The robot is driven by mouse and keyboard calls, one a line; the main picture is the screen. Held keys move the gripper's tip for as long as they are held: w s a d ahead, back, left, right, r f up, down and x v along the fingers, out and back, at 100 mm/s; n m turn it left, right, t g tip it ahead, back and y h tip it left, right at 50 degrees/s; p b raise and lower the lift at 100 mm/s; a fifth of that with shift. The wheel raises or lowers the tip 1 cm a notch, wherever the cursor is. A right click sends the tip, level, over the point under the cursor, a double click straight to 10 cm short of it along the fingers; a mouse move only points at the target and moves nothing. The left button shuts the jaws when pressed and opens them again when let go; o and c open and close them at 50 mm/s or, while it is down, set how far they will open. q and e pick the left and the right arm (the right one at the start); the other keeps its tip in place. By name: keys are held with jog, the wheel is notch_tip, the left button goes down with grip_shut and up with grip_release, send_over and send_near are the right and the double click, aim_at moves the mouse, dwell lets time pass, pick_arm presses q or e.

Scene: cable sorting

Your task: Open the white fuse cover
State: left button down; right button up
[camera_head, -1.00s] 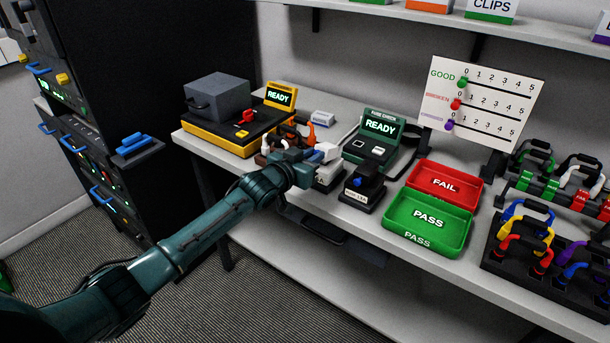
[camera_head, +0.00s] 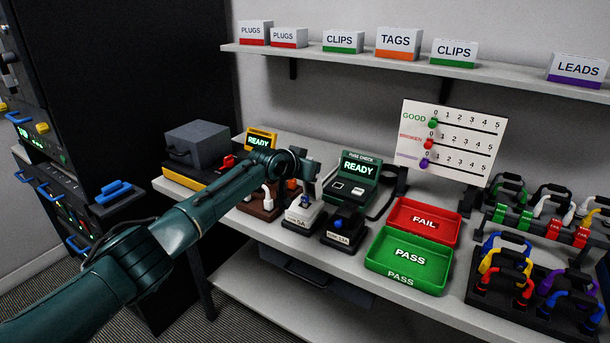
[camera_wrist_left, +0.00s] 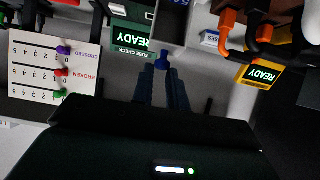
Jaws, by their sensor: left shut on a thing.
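The white fuse box (camera_head: 303,216), marked 5A, stands on the bench between a brown block and the black fuse box (camera_head: 346,226). Its cover (camera_head: 312,168) appears raised on edge above the base, partly hidden by my left gripper (camera_head: 304,184). In the left wrist view, the two dark fingers of my left gripper (camera_wrist_left: 163,72) are shut on the cover's blue knob (camera_wrist_left: 163,59), with a grey panel beyond it. The inside of the white box is mostly hidden from the head view. My right gripper is not in view.
The green fuse checker (camera_head: 358,180) reading READY stands just behind. The red FAIL tray (camera_head: 450,238) and green PASS tray (camera_head: 378,262) lie to the right. Lead racks fill the right end.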

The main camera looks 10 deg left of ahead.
pick_arm(q)
jog(key=shift+w+d+r+g+y, duration=0.15)
jog(key=shift+w+d+r+g, duration=0.05)
jog(key=shift+w+g, duration=0.25)
jog(key=shift+w+d+r+g+y, duration=0.15)
jog(key=shift+w+r+g, duration=0.05)
jog(key=shift+w+g, duration=0.2)
jog(key=shift+w, duration=0.1)
jog(key=c, duration=1.6)
grip_release()
jog(key=shift+o, duration=1.2)
jog(key=shift+f, duration=0.2)
jog(key=shift+a, duration=0.1)
jog(key=v, duration=1.3)
jog(key=shift+s, duration=0.2)
